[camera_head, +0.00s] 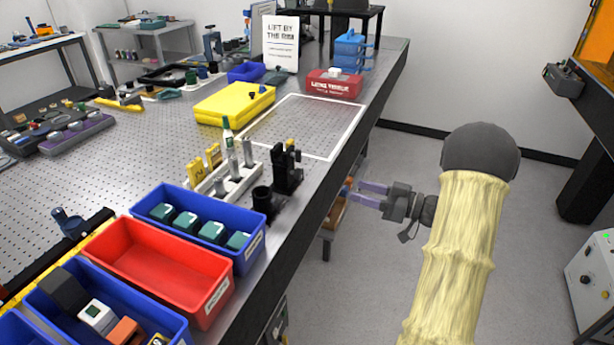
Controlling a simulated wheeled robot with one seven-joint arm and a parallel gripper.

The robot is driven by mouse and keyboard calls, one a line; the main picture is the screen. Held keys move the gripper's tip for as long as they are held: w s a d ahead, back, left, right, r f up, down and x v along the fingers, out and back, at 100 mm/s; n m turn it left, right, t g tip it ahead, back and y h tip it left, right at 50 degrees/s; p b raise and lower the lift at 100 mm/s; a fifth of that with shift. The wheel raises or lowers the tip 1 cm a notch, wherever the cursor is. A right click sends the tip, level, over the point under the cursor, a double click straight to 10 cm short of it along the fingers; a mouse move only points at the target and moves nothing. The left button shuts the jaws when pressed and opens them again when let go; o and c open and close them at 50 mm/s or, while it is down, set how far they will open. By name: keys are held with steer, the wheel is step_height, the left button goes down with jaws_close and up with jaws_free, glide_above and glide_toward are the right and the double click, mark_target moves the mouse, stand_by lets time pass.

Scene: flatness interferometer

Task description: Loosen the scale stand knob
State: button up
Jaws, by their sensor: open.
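My gripper (358,192) has two purple-grey fingers, held apart with nothing visible between them. It points left, beside the right edge of the bench. A small black stand (287,172) stands upright on the bench to the left of my gripper, close to the bench edge. It has dark knob-like parts near its top, but they are too small to make out clearly. I cannot tell for sure whether this is the scale stand, or which part is its knob. My gripper is apart from this stand.
The perforated metal bench (150,160) holds a white rack (236,183), a black cup (262,197), a red bin (160,265), blue bins (207,207), a yellow case (235,102) and a red box (334,84). A white-outlined area (305,125) is clear. Open floor (375,260) lies right of the bench.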

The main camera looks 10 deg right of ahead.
mark_target(302, 174)
steer(key=x, duration=1.6)
steer(key=shift+p, duration=0.35)
steer(key=c, duration=1)
